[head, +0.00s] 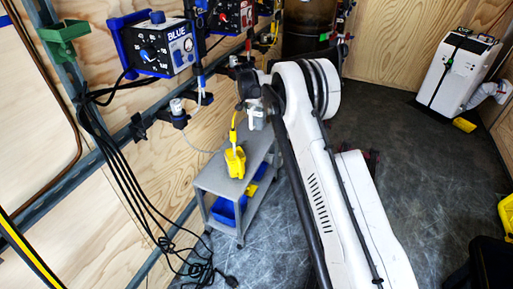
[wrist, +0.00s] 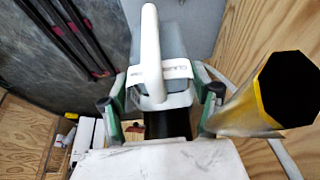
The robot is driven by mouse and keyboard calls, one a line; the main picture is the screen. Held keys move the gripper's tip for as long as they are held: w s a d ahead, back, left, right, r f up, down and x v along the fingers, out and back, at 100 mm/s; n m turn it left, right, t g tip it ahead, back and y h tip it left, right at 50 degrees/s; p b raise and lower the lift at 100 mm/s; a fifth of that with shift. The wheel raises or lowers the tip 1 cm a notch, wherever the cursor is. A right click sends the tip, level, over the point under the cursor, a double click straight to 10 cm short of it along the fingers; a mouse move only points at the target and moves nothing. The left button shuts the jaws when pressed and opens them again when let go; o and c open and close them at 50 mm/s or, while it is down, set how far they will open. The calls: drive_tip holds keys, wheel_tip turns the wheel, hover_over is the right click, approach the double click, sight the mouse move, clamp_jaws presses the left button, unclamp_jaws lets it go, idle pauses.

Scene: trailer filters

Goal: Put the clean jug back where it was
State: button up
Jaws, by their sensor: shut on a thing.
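In the wrist view, a white and grey jug (wrist: 178,72) with a label that reads "CLEAN" and a tall white handle sits between the two green fingers of my gripper (wrist: 160,100). The fingers are shut on the jug, one on each side. In the head view my white arm fills the middle and hides most of the gripper area. I cannot clearly make out the jug there.
A blue control box (head: 162,47) and black cables (head: 126,190) hang on the wall. A white machine (head: 458,70) stands at the back right.

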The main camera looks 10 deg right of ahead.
sight(255, 127)
drive_tip(key=shift+w+f, duration=0.35)
drive_tip(key=shift+w, duration=0.15)
drive_tip(key=shift+f+b, duration=1.7)
drive_tip(key=shift+f, duration=3.2)
drive_tip(key=shift+f, duration=0.1)
drive_tip(key=o, duration=1.8)
drive_tip(key=shift+c, duration=0.2)
